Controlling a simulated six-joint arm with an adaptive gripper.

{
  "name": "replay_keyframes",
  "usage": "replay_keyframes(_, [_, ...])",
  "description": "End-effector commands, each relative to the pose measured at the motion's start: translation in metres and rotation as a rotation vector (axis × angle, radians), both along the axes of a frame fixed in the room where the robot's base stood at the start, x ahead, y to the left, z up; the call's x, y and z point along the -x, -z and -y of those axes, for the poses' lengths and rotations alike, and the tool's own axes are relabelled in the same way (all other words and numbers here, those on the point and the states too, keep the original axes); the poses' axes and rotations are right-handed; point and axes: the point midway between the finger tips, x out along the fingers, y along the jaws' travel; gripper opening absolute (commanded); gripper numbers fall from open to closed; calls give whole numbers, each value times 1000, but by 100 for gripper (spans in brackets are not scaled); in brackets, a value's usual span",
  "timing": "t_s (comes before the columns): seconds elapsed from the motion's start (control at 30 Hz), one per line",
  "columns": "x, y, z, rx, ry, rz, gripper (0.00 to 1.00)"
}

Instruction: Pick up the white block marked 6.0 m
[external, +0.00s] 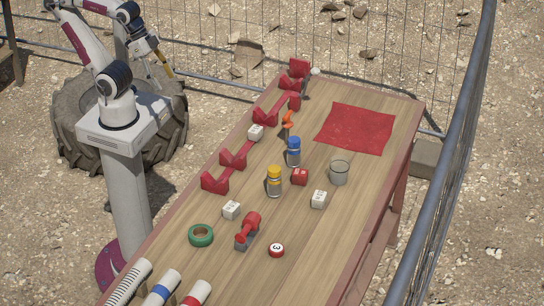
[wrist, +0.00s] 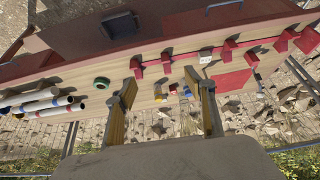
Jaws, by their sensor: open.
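Three small white blocks are on the wooden table in the external view. One block (external: 256,132) sits among the red brackets near the table's left edge. Another block (external: 231,210) lies beside the green tape ring, and a third block (external: 319,199) lies below the clear cup. Dark marks show on the blocks, but I cannot read which is 6.0 m. My gripper (external: 164,62) is raised off the table at the upper left, far from the blocks. In the wrist view my gripper (wrist: 163,72) is open and empty, and a white block (wrist: 205,56) shows beyond its fingers.
A yellow-capped jar (external: 274,182), blue-capped jar (external: 293,152), clear cup (external: 339,173) and red pieces crowd the middle. A green tape ring (external: 201,235) and several rolls (external: 160,288) are at the near end. The red cloth (external: 356,129) lies flat. A metal railing (external: 455,120) runs along the right.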

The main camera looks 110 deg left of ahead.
Motion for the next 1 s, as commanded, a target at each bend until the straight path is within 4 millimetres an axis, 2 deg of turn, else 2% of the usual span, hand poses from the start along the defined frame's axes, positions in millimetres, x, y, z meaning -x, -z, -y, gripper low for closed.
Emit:
replay_keyframes(0.27, [-3, 0, 1, 2, 2, 2, 54])
replay_keyframes(0.47, [-22, 2, 9, 18, 20, 21, 54])
replay_keyframes(1.0, [-125, 21, 62, 107, 79, 142, 54])
